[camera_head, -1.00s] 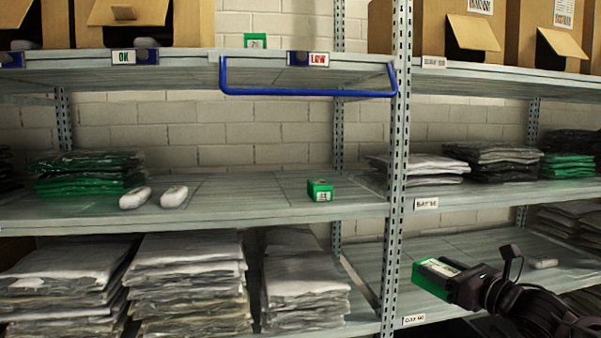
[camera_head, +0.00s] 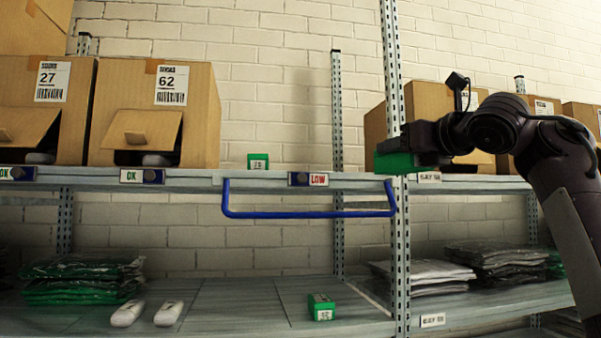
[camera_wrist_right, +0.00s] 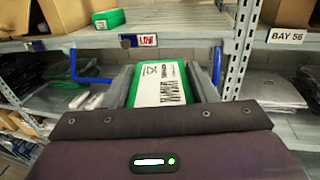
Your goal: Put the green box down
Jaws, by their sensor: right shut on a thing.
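My right gripper (camera_head: 416,155) is shut on a green box (camera_head: 394,163), held beside the shelf post just above the front edge of the upper shelf. In the right wrist view the green box (camera_wrist_right: 160,84), with a white printed label, sits between the two fingers (camera_wrist_right: 162,88). A second green box (camera_head: 258,161) stands on the upper shelf, and shows in the wrist view (camera_wrist_right: 108,19) too. A third green box (camera_head: 321,307) lies on the shelf below. My left gripper is not in view.
The upper shelf (camera_head: 270,180) has bare room between the cardboard box (camera_head: 200,115) and the upright post (camera_head: 395,70). A blue rail (camera_head: 310,214) hangs under its edge, below a LOW label (camera_head: 308,179). White items and bagged clothes (camera_head: 85,280) lie on the lower shelf.

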